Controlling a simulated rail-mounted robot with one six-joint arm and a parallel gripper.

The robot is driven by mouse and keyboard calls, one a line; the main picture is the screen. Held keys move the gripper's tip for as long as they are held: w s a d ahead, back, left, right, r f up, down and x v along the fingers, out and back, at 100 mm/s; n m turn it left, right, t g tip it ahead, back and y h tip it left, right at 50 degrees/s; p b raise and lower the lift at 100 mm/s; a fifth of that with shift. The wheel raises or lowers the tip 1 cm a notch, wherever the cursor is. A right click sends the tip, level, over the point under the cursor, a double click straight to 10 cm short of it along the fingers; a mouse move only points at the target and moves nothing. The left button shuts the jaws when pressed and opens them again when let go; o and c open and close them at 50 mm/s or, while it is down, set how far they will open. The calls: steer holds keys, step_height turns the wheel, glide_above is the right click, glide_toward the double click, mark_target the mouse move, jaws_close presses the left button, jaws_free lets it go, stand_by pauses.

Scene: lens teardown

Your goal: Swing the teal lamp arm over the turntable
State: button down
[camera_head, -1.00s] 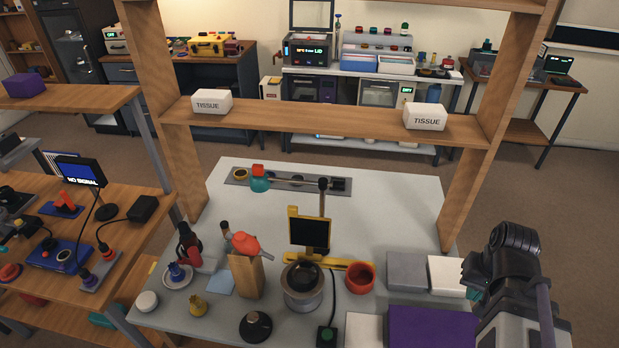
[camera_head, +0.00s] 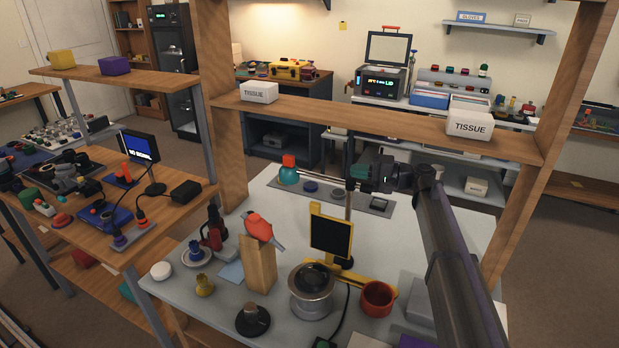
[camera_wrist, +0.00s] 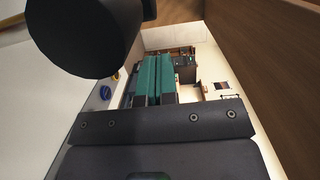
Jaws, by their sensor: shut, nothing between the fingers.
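The lamp has a teal head (camera_head: 288,177) with a red top, at the back left of the grey table. A thin silver rod (camera_head: 325,178) runs right from it toward an upright post (camera_head: 348,208). My gripper (camera_head: 365,172) is at the rod's right end, close to the post; whether it touches is unclear. In the wrist view its teal fingers (camera_wrist: 154,75) are together with nothing between them. A silver round unit with a dark top (camera_head: 312,290), which looks like the turntable, stands at the table's front middle, away from the lamp head.
A yellow stand with a dark panel (camera_head: 331,236) and a red cup (camera_head: 377,298) stand near the turntable. A wooden block with a red tool (camera_head: 260,262) is left. A shelf board with tissue boxes (camera_head: 470,124) spans behind. A dark cylinder (camera_wrist: 85,35) fills the wrist view's top left.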

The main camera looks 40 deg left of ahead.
mark_target(316, 175)
steer(key=shift+a+r, duration=0.25)
steer(key=s+x, duration=0.1)
steer(key=x, duration=1.2)
steer(key=shift+s+r, duration=0.2)
steer(key=shift+d, duration=0.1)
